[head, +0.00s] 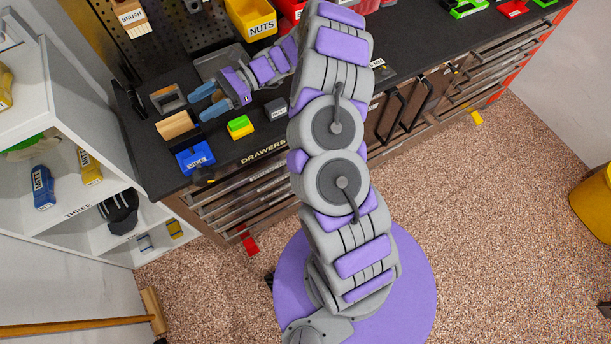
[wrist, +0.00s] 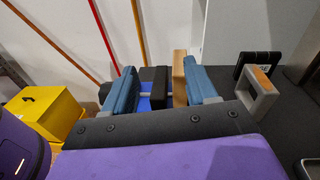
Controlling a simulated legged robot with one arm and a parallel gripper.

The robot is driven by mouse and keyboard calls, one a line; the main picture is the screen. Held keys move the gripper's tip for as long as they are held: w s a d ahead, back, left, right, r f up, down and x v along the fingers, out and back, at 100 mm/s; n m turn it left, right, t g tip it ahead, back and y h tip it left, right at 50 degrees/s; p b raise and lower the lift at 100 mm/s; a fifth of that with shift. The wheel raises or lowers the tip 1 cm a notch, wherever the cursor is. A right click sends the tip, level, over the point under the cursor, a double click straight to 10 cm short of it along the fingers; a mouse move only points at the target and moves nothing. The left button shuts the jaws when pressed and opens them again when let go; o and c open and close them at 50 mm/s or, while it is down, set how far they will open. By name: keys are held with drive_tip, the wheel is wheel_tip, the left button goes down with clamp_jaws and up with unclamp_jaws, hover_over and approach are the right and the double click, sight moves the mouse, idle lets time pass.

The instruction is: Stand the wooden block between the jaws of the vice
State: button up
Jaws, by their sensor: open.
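The wooden block (head: 178,125) is tan and sits on the dark benchtop near its left end. What looks like the vice, a blue body (head: 193,157), is just below it in the head view, at the front edge. My gripper (head: 207,103) has blue fingers, set apart with nothing held, over the bench to the right of the block. In the wrist view my gripper (wrist: 158,92) frames a black part and blue of the vice (wrist: 153,83). The block (wrist: 180,80) shows upright there, partly hidden by the right finger. I cannot tell the jaw gap.
A grey open frame (head: 167,99) stands just above the block in the head view. A green-and-yellow item (head: 240,126) and a dark labelled box (head: 276,108) lie to the right. A yellow NUTS bin (head: 252,18) is at the back. White shelves (head: 60,120) stand left.

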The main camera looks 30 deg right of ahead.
drive_tip(key=s+a+r+n+g+h, duration=0.25)
drive_tip(key=s+r+n+h, duration=0.2)
drive_tip(key=s, duration=0.55)
drive_tip(key=s+a+r+n+g+h, duration=0.25)
drive_tip(key=s+r+n, duration=0.35)
drive_tip(key=s, duration=0.4)
drive_tip(key=s+d+n+t+h, duration=0.2)
drive_tip(key=s+d+h, duration=0.3)
drive_tip(key=s, duration=0.3)
drive_tip(key=s+d+n+t+h, duration=0.2)
drive_tip(key=s+d+n+h, duration=0.1)
drive_tip(key=s+d+h, duration=0.2)
drive_tip(key=s+d, duration=0.2)
drive_tip(key=s, duration=0.2)
drive_tip(key=shift+s+d+f+n, duration=0.15)
drive_tip(key=shift+d+f+n, duration=0.15)
drive_tip(key=shift+n, duration=0.05)
